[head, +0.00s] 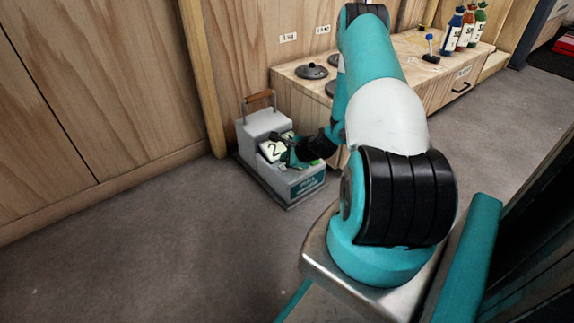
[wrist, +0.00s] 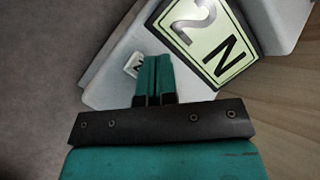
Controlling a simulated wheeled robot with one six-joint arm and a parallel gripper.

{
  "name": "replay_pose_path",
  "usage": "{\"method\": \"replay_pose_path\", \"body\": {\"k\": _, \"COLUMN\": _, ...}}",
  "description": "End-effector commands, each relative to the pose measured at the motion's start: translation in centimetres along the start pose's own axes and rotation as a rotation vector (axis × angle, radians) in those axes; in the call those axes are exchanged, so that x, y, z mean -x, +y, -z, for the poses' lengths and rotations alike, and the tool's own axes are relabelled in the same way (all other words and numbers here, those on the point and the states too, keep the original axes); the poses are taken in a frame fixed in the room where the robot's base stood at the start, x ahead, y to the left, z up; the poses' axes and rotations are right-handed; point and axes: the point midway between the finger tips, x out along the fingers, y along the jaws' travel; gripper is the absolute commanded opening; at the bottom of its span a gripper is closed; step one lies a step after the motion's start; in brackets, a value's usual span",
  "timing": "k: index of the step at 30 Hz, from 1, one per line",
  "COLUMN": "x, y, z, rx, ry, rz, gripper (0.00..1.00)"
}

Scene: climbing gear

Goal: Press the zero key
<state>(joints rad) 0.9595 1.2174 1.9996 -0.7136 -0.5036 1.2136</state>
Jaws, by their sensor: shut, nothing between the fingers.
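A grey box-shaped device (head: 262,131) with a brown-topped handle stands on the floor against the wooden wall. Its tilted pale display (head: 272,150) shows a 2. In the wrist view the display (wrist: 205,35) reads "2 N". A small white key (wrist: 134,64) with a dark mark, perhaps a Z or N, sits on the device just left of my fingertips. My gripper (wrist: 153,58) is shut and empty, its teal fingers side by side over the device body. I cannot tell whether they touch it. In the head view my gripper (head: 291,155) is beside the display and the key is hidden.
A wooden bench (head: 295,94) with round dark weights (head: 311,71) stands behind the device. Several coloured bottles (head: 466,28) are at its far right end. The grey floor (head: 150,240) left of and in front of the device is clear.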

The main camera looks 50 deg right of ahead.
Motion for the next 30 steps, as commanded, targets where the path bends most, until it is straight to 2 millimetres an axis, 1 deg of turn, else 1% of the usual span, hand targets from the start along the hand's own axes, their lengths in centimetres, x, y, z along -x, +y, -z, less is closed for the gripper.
{"method": "replay_pose_path", "body": {"k": 30, "x": -0.51, "y": 0.35, "z": 0.37, "rx": 0.000, "ry": 0.000, "rz": 0.000, "gripper": 0.00}}
